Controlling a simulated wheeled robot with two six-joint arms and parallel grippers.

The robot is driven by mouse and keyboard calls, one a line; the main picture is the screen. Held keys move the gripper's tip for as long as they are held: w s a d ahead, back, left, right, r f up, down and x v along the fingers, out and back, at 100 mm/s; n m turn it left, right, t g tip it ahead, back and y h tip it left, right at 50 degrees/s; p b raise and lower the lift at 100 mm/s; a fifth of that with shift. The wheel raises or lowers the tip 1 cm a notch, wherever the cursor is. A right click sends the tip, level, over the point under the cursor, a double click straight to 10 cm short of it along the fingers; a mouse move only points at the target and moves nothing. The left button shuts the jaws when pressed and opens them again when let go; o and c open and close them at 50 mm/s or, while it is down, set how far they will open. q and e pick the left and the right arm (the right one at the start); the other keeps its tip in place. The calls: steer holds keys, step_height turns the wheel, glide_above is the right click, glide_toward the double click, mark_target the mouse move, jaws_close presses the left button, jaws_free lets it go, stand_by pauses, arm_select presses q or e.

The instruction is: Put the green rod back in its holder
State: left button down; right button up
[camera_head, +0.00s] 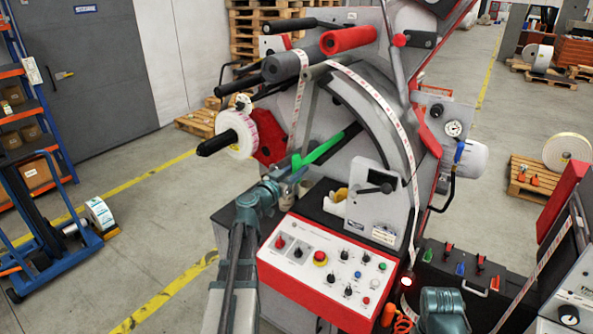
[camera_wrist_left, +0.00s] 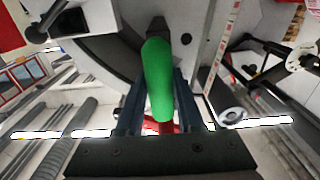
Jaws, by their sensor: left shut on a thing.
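The green rod (camera_head: 322,150) has a green grip and a darker end that points up and right, towards the grey curved plate of the label machine (camera_head: 372,108). My left gripper (camera_head: 296,166) is shut on the green rod near its lower left end, in front of the machine. In the left wrist view the green rod (camera_wrist_left: 158,80) stands between the two fingers, with its dark end pointing away against the grey machine face. I cannot tell whether that end touches the machine. I cannot make out the holder for certain. My right gripper is out of view.
A white and red control panel (camera_head: 328,262) with buttons lies below my left gripper. A label roll (camera_head: 241,136) on a black spindle juts out on the left. A red roller (camera_head: 348,40) and a label strip are above. A black box with coloured levers (camera_head: 470,270) stands at the right.

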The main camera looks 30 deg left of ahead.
arm_select(q)
steer(key=shift+f+b, duration=0.4)
steer(key=shift+b, duration=0.05)
steer(key=shift+c, duration=2.3)
jaws_free()
steer(key=s+a, duration=0.1)
steer(key=s, duration=1.2)
steer(key=shift+s+f, duration=0.15)
steer(key=shift+s, duration=0.25)
